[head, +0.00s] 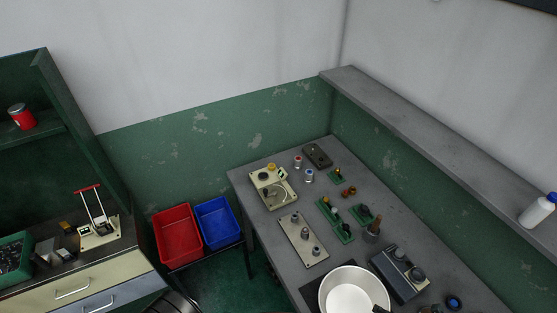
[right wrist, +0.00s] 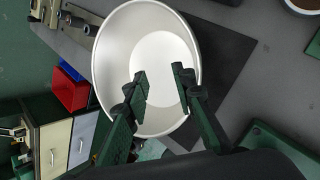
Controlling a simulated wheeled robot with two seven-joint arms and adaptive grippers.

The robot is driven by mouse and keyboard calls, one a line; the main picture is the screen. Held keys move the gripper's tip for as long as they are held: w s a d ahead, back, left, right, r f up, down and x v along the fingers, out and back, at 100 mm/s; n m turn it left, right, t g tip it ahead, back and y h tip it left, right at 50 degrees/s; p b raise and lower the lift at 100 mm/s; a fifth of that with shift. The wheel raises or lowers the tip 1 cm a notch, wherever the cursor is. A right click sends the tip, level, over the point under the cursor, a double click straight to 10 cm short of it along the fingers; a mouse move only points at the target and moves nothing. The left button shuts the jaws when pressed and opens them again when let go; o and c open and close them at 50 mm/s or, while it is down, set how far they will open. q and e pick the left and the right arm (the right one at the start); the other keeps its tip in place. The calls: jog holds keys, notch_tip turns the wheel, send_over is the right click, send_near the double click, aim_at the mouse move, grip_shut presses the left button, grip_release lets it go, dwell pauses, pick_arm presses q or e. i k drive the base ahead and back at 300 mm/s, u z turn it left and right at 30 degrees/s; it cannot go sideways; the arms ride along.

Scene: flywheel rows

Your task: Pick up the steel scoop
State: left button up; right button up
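I cannot make out a steel scoop in either view. A large round white bowl (head: 347,287) stands on a dark mat at the front of the grey bench, and it fills the middle of the right wrist view (right wrist: 120,50). My right gripper (right wrist: 159,72) is open, its two dark fingers apart over the bowl with nothing visible between them. In the head view a small dark piece overlaps the bowl's lower right edge; I cannot tell whether it is a fingertip or a handle. My left gripper is in neither view.
The grey bench (head: 264,217) holds a beige device (head: 272,187), a plate with knobs (head: 303,240), green fixtures (head: 334,221) and a grey-black instrument (head: 399,272). Red (head: 178,234) and blue (head: 217,222) bins stand left of it. A wall shelf (head: 430,128) runs above its right side.

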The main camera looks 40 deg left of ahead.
aim_at(45, 252)
jog(key=u, duration=3.3)
